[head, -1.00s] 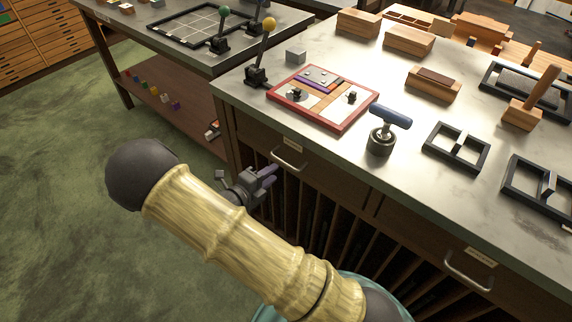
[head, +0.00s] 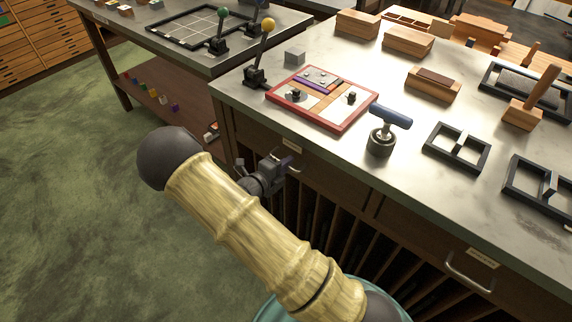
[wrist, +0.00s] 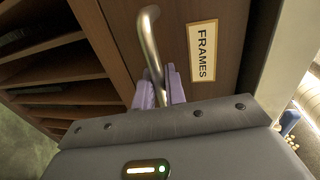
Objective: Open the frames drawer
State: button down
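The frames drawer (wrist: 226,22) is a dark wood front with a pale label reading FRAMES (wrist: 202,52). It looks closed, flush with the cabinet. Its curved metal handle (wrist: 149,38) runs down between my gripper's two purple fingers (wrist: 160,90) in the wrist view. The fingers are close together, one on each side of the handle, with little or no gap visible, so they look shut on it. In the head view my gripper (head: 287,163) is at the handle, under the counter edge, and hides most of it.
Open slotted shelves (wrist: 60,65) lie below the drawer. A second drawer handle (head: 468,272) is further right. The countertop (head: 330,155) above holds a red-framed board (head: 335,118), a blue-handled tool (head: 390,117) and black frames (head: 456,148). Green floor is clear on the left.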

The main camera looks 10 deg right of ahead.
jog(key=f+p+v, duration=0.2)
jog(key=p+v, duration=0.2)
jog(key=v, duration=0.7)
jog(key=f+p+v, duration=0.2)
jog(key=p+v, duration=0.2)
jog(key=v, duration=0.7)
jog(key=shift+s+a+f, duration=0.4)
jog(key=shift+s+a, duration=0.15)
jog(key=shift+a, duration=0.15)
jog(key=c, duration=1.5)
grip_release()
jog(key=shift+a+r, duration=0.1)
jog(key=b+v, duration=0.1)
jog(key=v, duration=1.6)
jog(key=shift+s+a, duration=0.1)
